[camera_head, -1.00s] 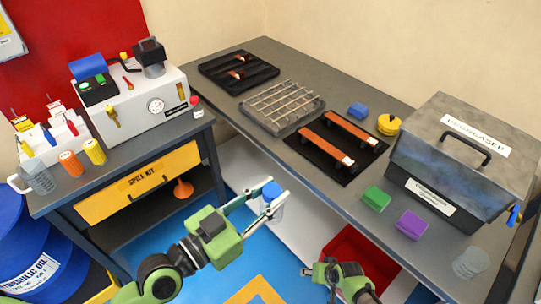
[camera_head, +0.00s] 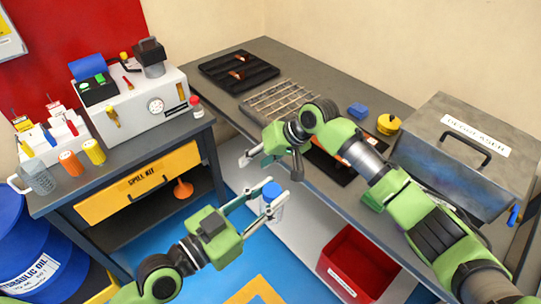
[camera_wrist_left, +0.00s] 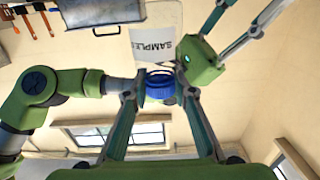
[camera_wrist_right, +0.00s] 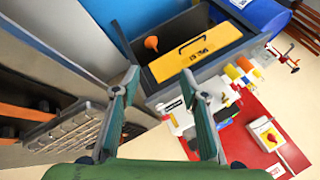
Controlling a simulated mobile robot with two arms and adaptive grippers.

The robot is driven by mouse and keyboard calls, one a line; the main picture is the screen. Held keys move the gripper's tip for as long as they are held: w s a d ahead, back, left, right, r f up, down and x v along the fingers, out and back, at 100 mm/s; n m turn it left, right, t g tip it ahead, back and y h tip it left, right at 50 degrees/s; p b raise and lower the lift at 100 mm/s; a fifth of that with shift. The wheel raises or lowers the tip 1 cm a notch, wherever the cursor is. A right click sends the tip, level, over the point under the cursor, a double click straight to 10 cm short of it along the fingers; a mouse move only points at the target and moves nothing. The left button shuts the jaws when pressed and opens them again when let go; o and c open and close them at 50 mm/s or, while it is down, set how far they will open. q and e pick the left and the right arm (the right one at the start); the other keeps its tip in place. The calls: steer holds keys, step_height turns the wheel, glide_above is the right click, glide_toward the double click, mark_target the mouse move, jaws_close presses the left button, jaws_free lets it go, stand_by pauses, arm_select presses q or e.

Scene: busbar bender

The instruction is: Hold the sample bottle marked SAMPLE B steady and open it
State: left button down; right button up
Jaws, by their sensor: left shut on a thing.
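A clear sample bottle (camera_head: 274,212) with a blue cap (camera_head: 271,188) is held above the floor between the bench and the side cabinet. My left gripper (camera_head: 268,203) is shut on it. In the left wrist view, the blue cap (camera_wrist_left: 160,86) lies between the fingers, and a white label (camera_wrist_left: 172,45) reads "SAMPLE"; its last letter is hidden. My right gripper (camera_head: 270,167) is open and empty, just above the cap and apart from it. In the right wrist view, its fingers (camera_wrist_right: 159,75) are spread with nothing between them.
A grey bench edge runs beside the grippers, with a wire rack (camera_head: 275,100) and a grey degreaser box (camera_head: 460,155) on it. A cabinet with a yellow drawer (camera_head: 150,180) stands at left, a red-capped bottle (camera_head: 197,107) on top. A red bin (camera_head: 358,262) is below.

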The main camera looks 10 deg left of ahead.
steer(key=s+a+r+n+g, duration=0.15)
steer(key=s+r, duration=0.25)
steer(key=r, duration=0.4)
step_height(320, 180, up, 12)
steer(key=f+n+h, duration=0.1)
steer(key=n+h, duration=0.3)
steer(key=h, duration=0.3)
glide_above(270, 191)
steer(key=shift+w+r+g, duration=0.1)
steer(key=shift+r+g, duration=0.15)
steer(key=shift+g, duration=0.1)
steer(key=shift+d+f, duration=0.1)
steer(key=shift+f, duration=0.1)
step_height(270, 191, down, 8)
steer(key=shift+r, duration=0.25)
jaws_close()
steer(key=shift+o, duration=0.4)
jaws_free()
